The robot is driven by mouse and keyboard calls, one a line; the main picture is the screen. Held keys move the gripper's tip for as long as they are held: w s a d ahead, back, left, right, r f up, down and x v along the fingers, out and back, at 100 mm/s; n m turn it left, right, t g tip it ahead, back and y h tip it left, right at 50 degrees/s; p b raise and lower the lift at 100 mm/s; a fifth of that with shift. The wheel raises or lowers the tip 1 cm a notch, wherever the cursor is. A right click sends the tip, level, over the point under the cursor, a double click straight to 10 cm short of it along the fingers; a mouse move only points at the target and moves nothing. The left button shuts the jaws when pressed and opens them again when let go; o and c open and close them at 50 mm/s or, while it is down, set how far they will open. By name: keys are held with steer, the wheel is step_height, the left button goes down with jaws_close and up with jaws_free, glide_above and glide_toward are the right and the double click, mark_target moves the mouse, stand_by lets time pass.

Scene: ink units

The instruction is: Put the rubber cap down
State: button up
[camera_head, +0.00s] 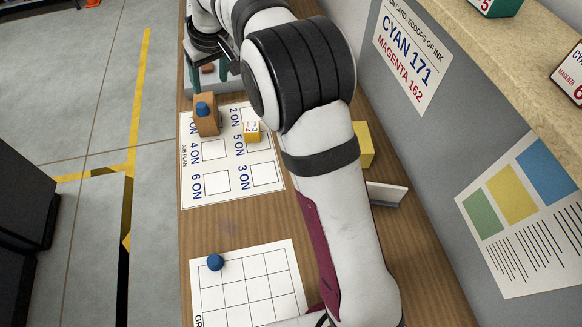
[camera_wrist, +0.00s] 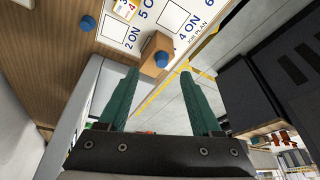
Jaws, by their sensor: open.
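My gripper (camera_wrist: 158,74) is open, its two green fingers spread with nothing visibly clamped at the tips. In the head view my gripper (camera_head: 208,78) is at the far end of the table, partly hidden by my arm. A small reddish-brown thing (camera_head: 208,68) shows between the fingers there; I cannot tell whether it is the rubber cap or whether it is touched. A wooden block with a blue knob (camera_head: 202,108) stands on the job plan sheet (camera_head: 217,197); the block (camera_wrist: 156,60) also shows beyond the fingertips in the wrist view.
A blue round piece (camera_head: 215,262) sits on the white grid sheet (camera_head: 250,294). Another blue piece (camera_wrist: 88,23) is on bare wood in the wrist view. A numbered yellow-and-white cube (camera_head: 252,131) is on the plan. A yellow block (camera_head: 364,145) stands near the wall.

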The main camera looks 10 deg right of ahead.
steer(key=s+d+r+m+g, duration=0.15)
steer(key=s+d, duration=0.25)
steer(key=s, duration=0.4)
steer(key=s+d+r+m, duration=0.3)
steer(key=s, duration=0.5)
steer(key=s+d+f+m+g, duration=0.1)
steer(key=s+d+f+m, duration=0.1)
steer(key=s, duration=1)
steer(key=s+d+f+m+g, duration=0.1)
steer(key=s+d+f+m, duration=0.1)
steer(key=s, duration=0.9)
steer(key=shift+s+f+m, duration=0.35)
steer(key=shift+f+m, duration=0.55)
steer(key=shift+m, duration=0.15)
